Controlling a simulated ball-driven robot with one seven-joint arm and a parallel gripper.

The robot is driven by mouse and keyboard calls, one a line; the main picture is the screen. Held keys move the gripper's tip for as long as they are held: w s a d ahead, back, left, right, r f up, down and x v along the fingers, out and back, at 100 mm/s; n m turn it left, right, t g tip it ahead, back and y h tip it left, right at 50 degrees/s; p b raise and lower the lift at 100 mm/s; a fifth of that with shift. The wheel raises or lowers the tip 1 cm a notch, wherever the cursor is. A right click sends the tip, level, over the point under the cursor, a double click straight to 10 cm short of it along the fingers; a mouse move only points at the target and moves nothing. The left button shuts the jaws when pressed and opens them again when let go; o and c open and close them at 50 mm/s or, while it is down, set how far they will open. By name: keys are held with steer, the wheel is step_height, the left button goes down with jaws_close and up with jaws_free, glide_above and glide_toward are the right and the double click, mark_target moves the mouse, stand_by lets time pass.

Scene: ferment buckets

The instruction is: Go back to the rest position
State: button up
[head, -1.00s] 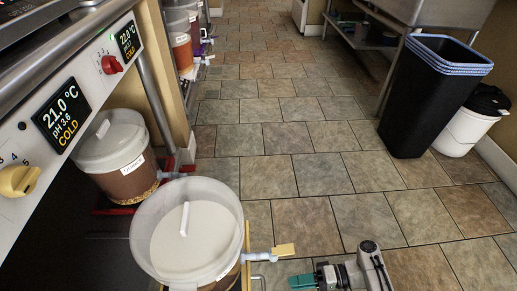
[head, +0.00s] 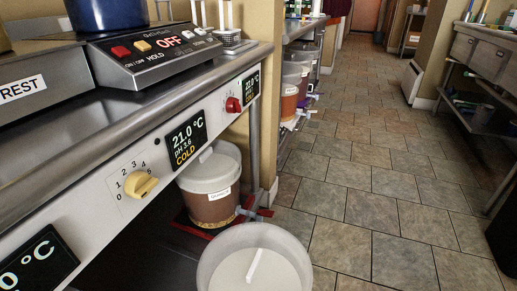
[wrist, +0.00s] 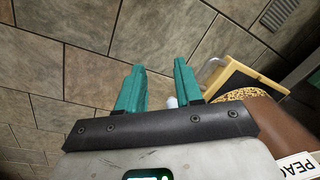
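My gripper (wrist: 160,66) shows in the wrist view with its two teal fingers spread apart. Only tiled floor shows between the fingertips, and a small white piece lies near the base of the right finger. The gripper is out of the head view. A bucket (wrist: 275,125) with brown contents and a label starting "PEAC" is close at the gripper's right in the wrist view. A yellow wooden piece (wrist: 236,76) is next to it.
A lidded bucket (head: 208,172) of brown contents stands under the steel counter (head: 60,130) on the left. The counter front carries a yellow knob (head: 140,185), a red knob (head: 233,105) and displays reading 21.0 °C and COLD. The tiled aisle (head: 370,190) is clear.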

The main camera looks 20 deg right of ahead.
step_height(320, 180, up, 40)
steer(key=h+p, duration=0.1)
steer(key=p, duration=3.5)
steer(key=shift+t+h, duration=0.3)
steer(key=shift+f, duration=0.1)
